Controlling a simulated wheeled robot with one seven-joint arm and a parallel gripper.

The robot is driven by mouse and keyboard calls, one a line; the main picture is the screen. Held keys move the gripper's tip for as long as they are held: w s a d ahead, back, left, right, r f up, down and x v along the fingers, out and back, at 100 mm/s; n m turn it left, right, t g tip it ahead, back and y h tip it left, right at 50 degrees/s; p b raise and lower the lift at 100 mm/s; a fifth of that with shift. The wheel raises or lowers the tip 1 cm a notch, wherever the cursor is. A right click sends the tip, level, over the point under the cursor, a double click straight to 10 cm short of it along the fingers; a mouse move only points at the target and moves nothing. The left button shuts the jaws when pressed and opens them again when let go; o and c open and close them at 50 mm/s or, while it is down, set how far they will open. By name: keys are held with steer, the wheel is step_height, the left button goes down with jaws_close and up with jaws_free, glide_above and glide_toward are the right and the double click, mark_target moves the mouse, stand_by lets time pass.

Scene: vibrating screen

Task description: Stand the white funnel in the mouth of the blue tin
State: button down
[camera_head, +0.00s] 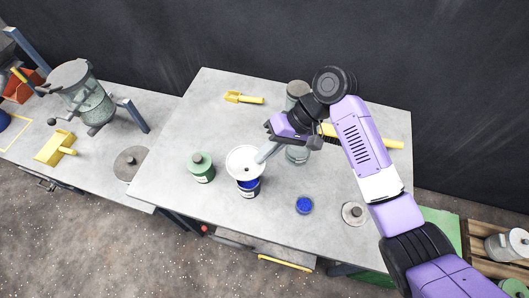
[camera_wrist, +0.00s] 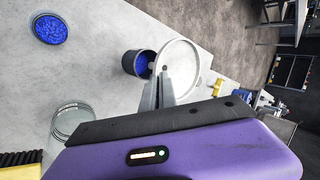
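The white funnel (camera_head: 246,161) is a wide round bowl, seen from above; it also shows in the wrist view (camera_wrist: 184,62). My gripper (camera_head: 262,157) has its narrow fingers close together at the funnel's rim, and they appear shut on it; the fingertips also show in the wrist view (camera_wrist: 162,75). The blue tin (camera_head: 249,191) stands upright on the table, with the funnel over its far part in the head view. In the wrist view the tin (camera_wrist: 137,64) shows beside the funnel's left edge. The funnel's spout is hidden, so I cannot tell whether it is inside the mouth.
A green tin (camera_head: 200,168) stands left of the blue tin. A blue-filled dish (camera_head: 304,205) and a knobbed lid (camera_head: 354,214) lie to the right. A glass jar (camera_head: 297,155) stands under my arm. A yellow scoop (camera_head: 243,98) lies at the back. The front-left table is clear.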

step_height(320, 180, down, 7)
steer(key=b, duration=0.3)
steer(key=shift+f, duration=0.15)
stand_by(2.4)
steer(key=c, duration=1.6)
jaws_free()
steer(key=b+v, duration=0.1)
steer(key=v, duration=0.7)
